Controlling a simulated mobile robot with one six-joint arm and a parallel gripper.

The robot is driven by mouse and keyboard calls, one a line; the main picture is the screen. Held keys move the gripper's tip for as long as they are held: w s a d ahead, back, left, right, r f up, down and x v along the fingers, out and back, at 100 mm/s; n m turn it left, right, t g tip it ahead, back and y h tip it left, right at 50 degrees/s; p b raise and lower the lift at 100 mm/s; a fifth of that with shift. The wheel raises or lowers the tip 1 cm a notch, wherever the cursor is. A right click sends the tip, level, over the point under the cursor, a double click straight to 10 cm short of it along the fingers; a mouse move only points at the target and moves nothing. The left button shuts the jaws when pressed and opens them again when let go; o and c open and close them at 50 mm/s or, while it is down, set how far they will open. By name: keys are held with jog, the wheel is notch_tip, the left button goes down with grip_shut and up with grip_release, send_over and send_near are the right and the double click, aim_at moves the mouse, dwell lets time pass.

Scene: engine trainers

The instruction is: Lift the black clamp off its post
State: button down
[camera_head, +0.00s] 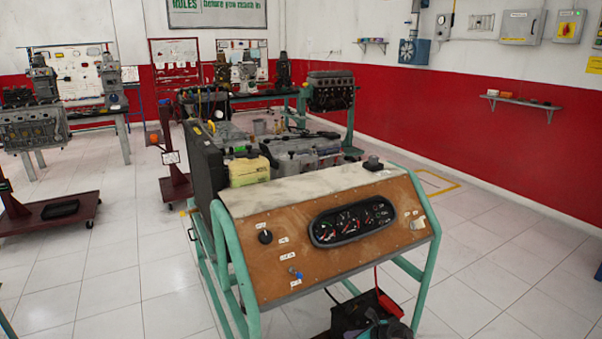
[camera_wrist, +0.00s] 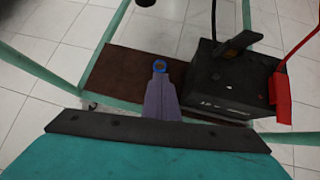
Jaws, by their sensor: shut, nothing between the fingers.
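The black clamp (camera_wrist: 237,46) sits at the far edge of the dark battery's (camera_wrist: 225,82) top in the wrist view, with a black cable rising from it. Its post is hidden beneath it. The battery (camera_head: 350,314) also shows low in the head view, under the trainer's panel. My gripper (camera_wrist: 160,67) is shut and empty, left of the battery and apart from the clamp. In the head view, part of my arm's end shows at the bottom edge, in front of the battery; the fingertips are not clear there.
A red clamp (camera_wrist: 281,97) with a red cable is at the battery's right side. A brown shelf (camera_wrist: 128,76) and green frame bars (camera_wrist: 38,68) surround the battery. The panel with gauges (camera_head: 352,221) overhangs it. White tiled floor lies open around the trainer.

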jog(key=s+a+f+n+g, duration=0.25)
jog(key=s+f+n, duration=0.2)
jog(key=s, duration=0.55)
jog(key=s+a+f+n+g+h, duration=0.1)
jog(key=s+a+f+n+g, duration=0.25)
jog(key=s, duration=0.55)
jog(key=s+a+f+n+g, duration=0.1)
jog(key=s+a+f+n, duration=0.2)
jog(key=s+f, duration=0.5)
jog(key=s+d+r+n+g+h, duration=0.2)
jog(key=s+d+n, duration=0.1)
jog(key=s+n, duration=0.6)
jog(key=s+d+r+n+g+h, duration=0.1)
jog(key=s+d+n+g+h, duration=0.2)
jog(key=s+n, duration=0.6)
jog(key=shift+s+d+r, duration=0.35)
jog(key=shift+s+d, duration=0.25)
jog(key=shift+s, duration=0.75)
jog(key=shift+s, duration=0.1)
